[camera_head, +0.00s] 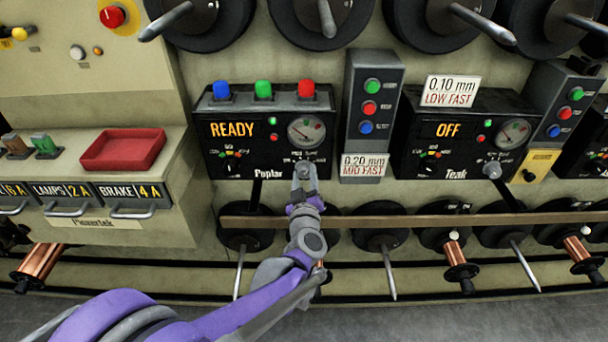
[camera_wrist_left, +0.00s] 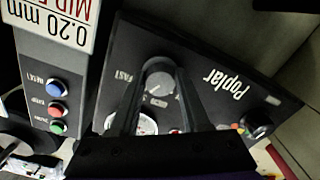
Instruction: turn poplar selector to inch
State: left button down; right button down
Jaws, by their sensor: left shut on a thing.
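The Poplar panel (camera_head: 225,165) is a black box with a lit "READY" display, a dial gauge and blue, green and red caps on top. Its selector knob (camera_head: 304,167) is a grey round knob at the lower right of the panel face. My left gripper (camera_head: 304,178) is shut on this knob, reaching up from below. In the left wrist view the selector knob (camera_wrist_left: 160,82) sits between the two fingertips of my left gripper (camera_wrist_left: 158,85), with small lettering around it, "FAST" among it. The knob's exact pointer setting is hard to read. My right gripper is not in view.
A grey button box (camera_head: 372,110) with a "0.20 mm MID FAST" sign stands just right of Poplar. The Teak panel (camera_head: 450,165), reading "OFF", is further right. A wooden rail (camera_head: 400,221) and spools run below. A red tray (camera_head: 122,149) lies left.

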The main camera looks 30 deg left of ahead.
pick_arm(q)
jog(key=n+p, duration=0.1)
jog(key=n, duration=0.3)
jog(key=shift+n, duration=0.3)
jog(key=shift+n+p, duration=0.3)
jog(key=shift+n, duration=1.7)
jog(key=shift+c, duration=1.9)
grip_release()
jog(key=shift+d, duration=0.1)
jog(key=p+v, duration=0.1)
jog(key=v, duration=1)
